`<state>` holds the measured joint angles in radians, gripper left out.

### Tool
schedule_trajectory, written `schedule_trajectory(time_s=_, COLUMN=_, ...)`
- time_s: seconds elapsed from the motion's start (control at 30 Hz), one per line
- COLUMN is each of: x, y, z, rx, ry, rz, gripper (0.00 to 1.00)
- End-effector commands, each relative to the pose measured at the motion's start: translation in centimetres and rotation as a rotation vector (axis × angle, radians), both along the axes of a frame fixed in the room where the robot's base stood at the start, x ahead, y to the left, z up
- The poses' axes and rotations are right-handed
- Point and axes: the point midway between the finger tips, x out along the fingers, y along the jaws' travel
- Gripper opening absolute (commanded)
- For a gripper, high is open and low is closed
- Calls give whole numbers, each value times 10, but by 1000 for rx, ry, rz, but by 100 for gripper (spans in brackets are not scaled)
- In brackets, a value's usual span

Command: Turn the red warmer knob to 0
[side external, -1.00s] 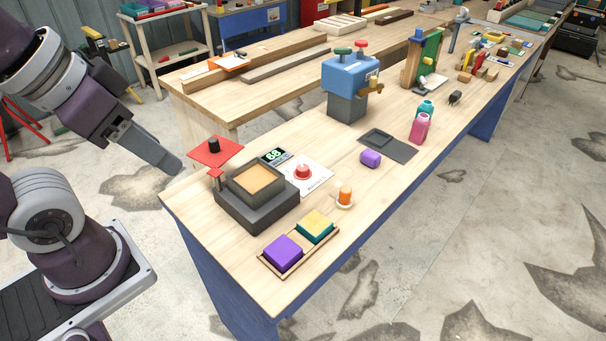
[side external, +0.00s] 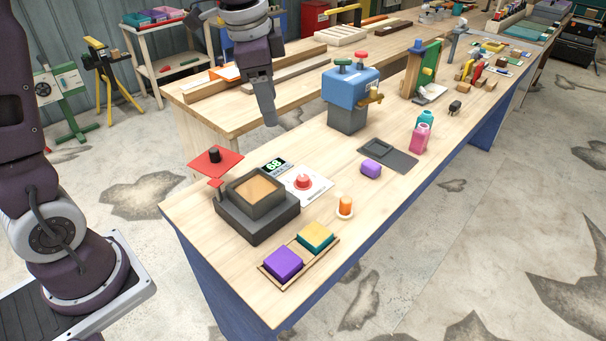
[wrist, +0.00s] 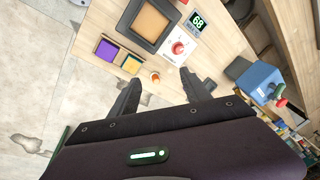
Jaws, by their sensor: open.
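The red warmer knob (side external: 303,181) sits on a white dial plate (side external: 318,190) on the bench, just right of the dark grey warmer (side external: 257,223). A small display (side external: 275,165) behind it reads 68. The wrist view shows the knob (wrist: 178,47) with a pale pointer mark, and the display (wrist: 197,22) beside it. The dial's markings are too small to read. My gripper (side external: 270,122) is above the bench, behind and left of the knob in the side view, clear of it. In the wrist view my gripper (wrist: 165,84) has its fingers apart with nothing between them.
A red plate (side external: 215,160) stands by the warmer. An orange-topped piece (side external: 345,205) is near the dial plate. A tray holds a purple block (side external: 283,263) and a yellow-and-teal block (side external: 315,237). A blue machine (side external: 350,90) stands farther back. Bare wood lies at the front edge.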

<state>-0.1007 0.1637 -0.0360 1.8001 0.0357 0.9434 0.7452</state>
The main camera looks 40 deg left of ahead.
Motion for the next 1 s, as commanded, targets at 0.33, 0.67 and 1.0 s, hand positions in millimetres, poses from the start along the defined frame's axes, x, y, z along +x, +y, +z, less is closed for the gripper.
schedule_trajectory(time_s=0.33, x=133, y=46, z=-190, rx=36, ry=221, rz=-540, gripper=56)
schedule_trajectory(time_s=0.67, x=139, y=50, z=-254, rx=32, ry=240, rz=-607, gripper=56)
schedule_trajectory(time_s=1.0, x=139, y=50, z=-286, rx=34, ry=237, rz=-605, gripper=56)
